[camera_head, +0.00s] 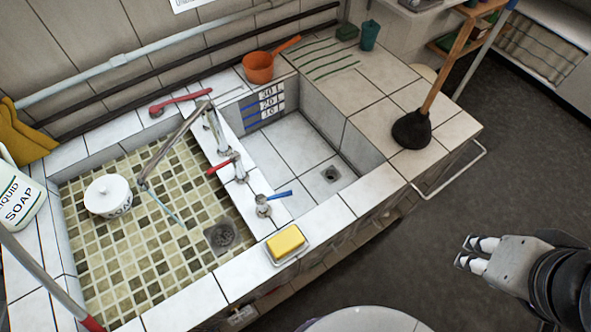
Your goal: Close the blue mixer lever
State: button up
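The blue mixer lever (278,195) sits on a metal valve on the white tiled ledge between the two basins and points to the right. A red lever (222,164) sits on a similar valve farther back on that ledge. The metal spout (172,145) reaches left over the mosaic basin, and a thin bluish stream (166,208) runs down from its end. My gripper (463,252) is at the right, over the dark floor and well apart from the blue lever. Its two fingers are spread with a gap between them, and nothing shows between them.
A yellow sponge on a dish (287,244) lies on the front rim near the blue lever. A plunger (411,128) stands on the right counter. A metal rail (455,178) borders the counter's right end.

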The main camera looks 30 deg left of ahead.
aim_at(261, 201)
jog(key=k+u, duration=0.1)
jog(key=u, duration=2.6)
